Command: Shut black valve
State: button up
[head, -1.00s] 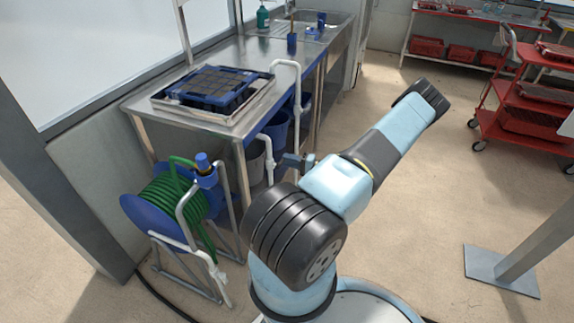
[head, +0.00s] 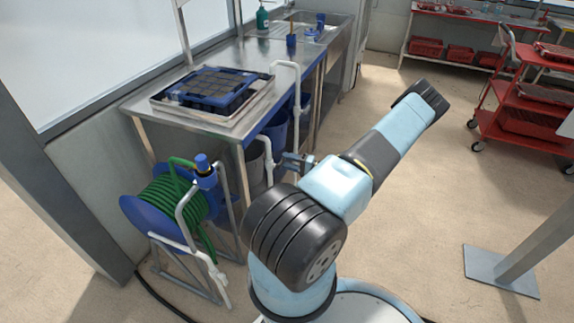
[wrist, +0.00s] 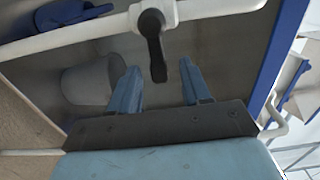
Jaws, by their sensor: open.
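The black valve (wrist: 155,45) is a lever handle on a white fitting of a white pipe (wrist: 85,32) in the wrist view. The lever points from the pipe down toward my gripper's palm. My gripper (wrist: 160,66) is open, and in the picture the lever's end lies between its two blue fingers, with a gap on both sides. I see no contact. In the head view my gripper (head: 297,160) is beside the white pipe (head: 275,142) in front of the steel table, partly behind my arm. The black valve cannot be made out there.
A steel table (head: 205,143) carries a tray with a blue crate (head: 243,93). Buckets (head: 278,128) stand under it. A green hose reel (head: 165,200) stands at the front left. Red carts (head: 520,110) are at the right. Open floor lies between.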

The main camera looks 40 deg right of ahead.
jog(key=v, duration=1.4)
jog(key=shift+w, duration=0.1)
jog(key=w+a+r+n+g+y, duration=0.25)
jog(key=w+a+r+g, duration=0.25)
jog(key=r, duration=0.4)
jog(key=w+a+r+n+g+y, duration=0.1)
jog(key=w+a+r+n+g, duration=0.35)
jog(key=r, duration=0.35)
jog(key=w+a+r+n+g+h, duration=0.1)
jog(key=w+a+r+g+h, duration=0.15)
jog(key=a+r, duration=0.55)
jog(key=w+a+r+n+g+h, duration=0.1)
jog(key=a+r+n+g, duration=0.15)
jog(key=a+r, duration=0.5)
jog(key=s+a+r+n+h, duration=0.1)
jog(key=s+a+r+h, duration=0.15)
jog(key=a+r, duration=0.45)
jog(key=s+a+r+n+h, duration=0.1)
jog(key=s+a+r+h, duration=0.1)
jog(key=s+a+r, duration=0.35)
jog(key=s+a+r+t+h, duration=0.2)
jog(key=s+a+r+t, duration=0.1)
jog(key=s+a+r, duration=0.5)
jog(key=shift+s+a+r+n, duration=0.3)
jog(key=shift+s+a+n, duration=0.15)
jog(key=shift+s, duration=0.6)
jog(key=shift+t+h, duration=0.25)
